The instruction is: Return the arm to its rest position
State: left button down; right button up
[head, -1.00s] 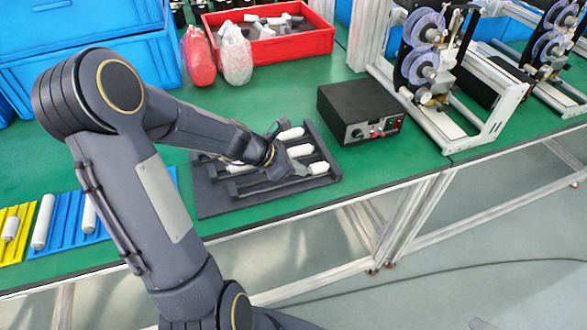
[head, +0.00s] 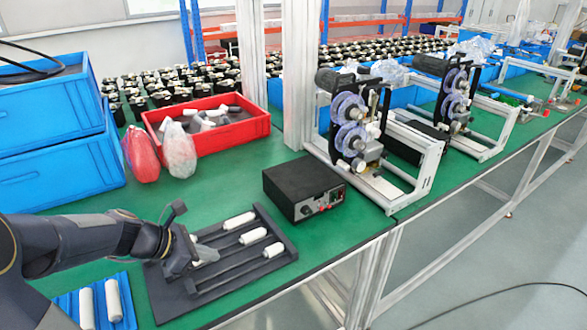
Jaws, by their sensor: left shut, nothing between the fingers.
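My left arm comes in from the left edge. My left gripper (head: 192,258) is shut and empty over the left part of the black slotted rack (head: 222,285). Three white cylinders lie on the rack's right part: the back one (head: 239,221), the middle one (head: 253,236) and the front one (head: 273,250). Another white piece (head: 208,252) shows just beside the gripper, partly hidden by it; I cannot tell if they touch. My right gripper is not in view.
A blue grooved tray (head: 68,308) with white cylinders lies at the front left. A black control box (head: 303,187) stands right of the rack. Red and clear bags (head: 180,150), a red bin (head: 222,138) and stacked blue crates (head: 60,178) stand behind. Green table (head: 225,190) is clear behind the rack.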

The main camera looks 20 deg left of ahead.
pick_arm(q)
jog(key=s+d+r+m+y, duration=0.1)
jog(key=s+d+m, duration=0.5)
jog(key=m, duration=0.7)
jog(key=s+d+r+m+g+y, duration=0.1)
jog(key=s+d+r+m, duration=0.3)
jog(key=s+d+m, duration=0.3)
jog(key=s+m, duration=0.4)
jog(key=m, duration=0.2)
